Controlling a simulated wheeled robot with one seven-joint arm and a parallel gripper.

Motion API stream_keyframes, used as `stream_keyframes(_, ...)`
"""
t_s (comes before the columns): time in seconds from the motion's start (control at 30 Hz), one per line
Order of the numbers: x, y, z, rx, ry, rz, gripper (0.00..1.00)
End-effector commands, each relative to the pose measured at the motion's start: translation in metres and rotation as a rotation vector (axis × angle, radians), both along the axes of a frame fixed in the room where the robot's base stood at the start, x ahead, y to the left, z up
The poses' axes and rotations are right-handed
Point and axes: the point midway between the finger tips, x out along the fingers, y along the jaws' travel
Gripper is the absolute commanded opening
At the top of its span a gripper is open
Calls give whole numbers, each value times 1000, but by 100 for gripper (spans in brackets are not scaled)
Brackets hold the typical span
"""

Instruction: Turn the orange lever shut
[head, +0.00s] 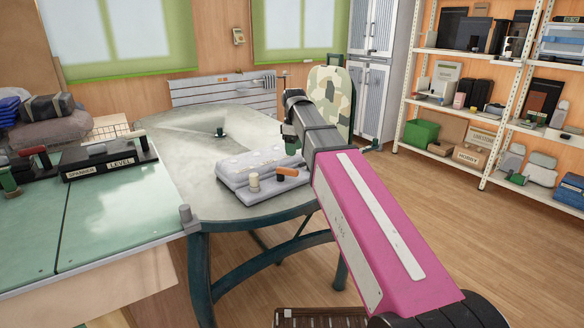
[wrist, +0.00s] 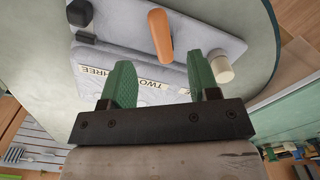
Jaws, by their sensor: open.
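The orange lever (head: 287,172) sits on a grey panel block (head: 240,168) on the round table. In the wrist view the lever (wrist: 160,36) stands out from the grey panel (wrist: 190,28), just beyond my fingertips. A cream knob (head: 254,181) is beside it, also in the wrist view (wrist: 221,66). My gripper (wrist: 158,75) is open, with two green fingers spread below the lever; nothing is between them. Labels reading "TWO" and "THREE" show partly behind the fingers. In the head view my gripper (head: 290,138) is above the table's right side, partly hidden by my arm.
A green-topped bench (head: 100,220) with spanner and level holders (head: 108,160) stands at the left. A patterned chair back (head: 332,95) is behind my arm. White shelves (head: 500,110) line the right. The round table's (head: 180,150) left part is mostly clear.

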Motion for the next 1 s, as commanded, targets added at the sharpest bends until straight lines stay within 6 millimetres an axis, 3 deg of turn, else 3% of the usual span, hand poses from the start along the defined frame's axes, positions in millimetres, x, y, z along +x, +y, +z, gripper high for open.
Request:
stream_keyframes(0.1, 1, 4, 9, 0, 0, 26, 55)
stream_keyframes(0.23, 0, 5, 1, -1, 1, 29, 55)
stream_keyframes(0.7, 0, 4, -68, -1, 1, 27, 55)
stream_keyframes(1.0, 1, 4, -96, 0, 0, 27, 55)
